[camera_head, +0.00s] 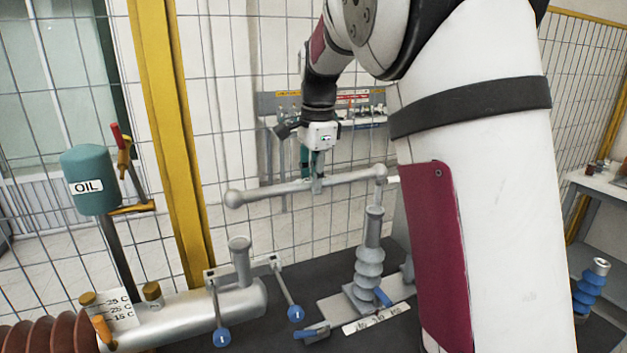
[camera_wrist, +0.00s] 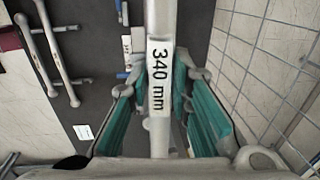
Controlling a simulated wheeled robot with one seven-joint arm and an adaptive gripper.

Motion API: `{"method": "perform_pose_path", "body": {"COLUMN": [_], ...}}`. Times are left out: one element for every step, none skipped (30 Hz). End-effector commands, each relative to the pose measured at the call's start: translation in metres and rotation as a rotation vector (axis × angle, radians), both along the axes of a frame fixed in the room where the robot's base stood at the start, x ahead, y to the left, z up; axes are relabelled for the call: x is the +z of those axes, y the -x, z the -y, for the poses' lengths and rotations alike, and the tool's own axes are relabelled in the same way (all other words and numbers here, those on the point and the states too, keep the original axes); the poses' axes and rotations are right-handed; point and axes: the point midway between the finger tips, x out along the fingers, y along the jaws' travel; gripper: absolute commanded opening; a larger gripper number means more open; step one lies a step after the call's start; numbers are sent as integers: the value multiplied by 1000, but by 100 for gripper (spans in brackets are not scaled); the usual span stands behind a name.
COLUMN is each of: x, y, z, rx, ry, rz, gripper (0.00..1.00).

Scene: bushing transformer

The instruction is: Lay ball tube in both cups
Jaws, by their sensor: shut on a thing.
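The ball tube (camera_head: 275,191) is a long grey tube with a ball at each end, held nearly level and tilted slightly up to the right in the head view. My gripper (camera_head: 316,184) is shut on its middle from above. In the wrist view the tube (camera_wrist: 159,120) runs between the green fingers and bears a "340 mm" label. The left cup (camera_head: 239,243) tops a short grey post, and the tube's left ball hangs above it with a gap. The right cup (camera_head: 374,211) tops a ribbed grey insulator, below the right ball. Cup insides are hidden.
Two blue-ended levers (camera_head: 288,293) flank the left post. Other tubes (camera_wrist: 58,45) lie on a rack in the wrist view. My arm hides part of the right side.

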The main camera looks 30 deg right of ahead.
Motion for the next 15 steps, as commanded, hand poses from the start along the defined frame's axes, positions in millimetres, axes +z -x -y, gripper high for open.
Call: {"method": "perform_pose_path", "body": {"x": [0, 0, 0, 0, 0, 1, 1, -1, -4, -7, -9, -12, -15, -18, -22], "y": [0, 0, 0, 0, 0, 0, 0, 0, 0, 0, 0, -1, -1, 0, 0], "z": [0, 0, 0, 0, 0, 0, -1, -1, -1, -1, -1, -1, -1, -1, -1], "rx": [0, 0, 1, 1, 1, 1, 1, 1, 1, 1, 1, 1, 1, 1, 1], "ry": [0, 0, 0, 0, 0, 0, 0, 0, 0, 0, 0, 0, 0, 0, 0], "rz": [1, 1, 1, 1, 0, 0, -1, -1, -2, -3, -2, -2, -2, -3, -3], "gripper": [0, 0, 0, 0, 0, 0, 0, 0, 0, 0, 0, 0, 0, 0, 0]}}
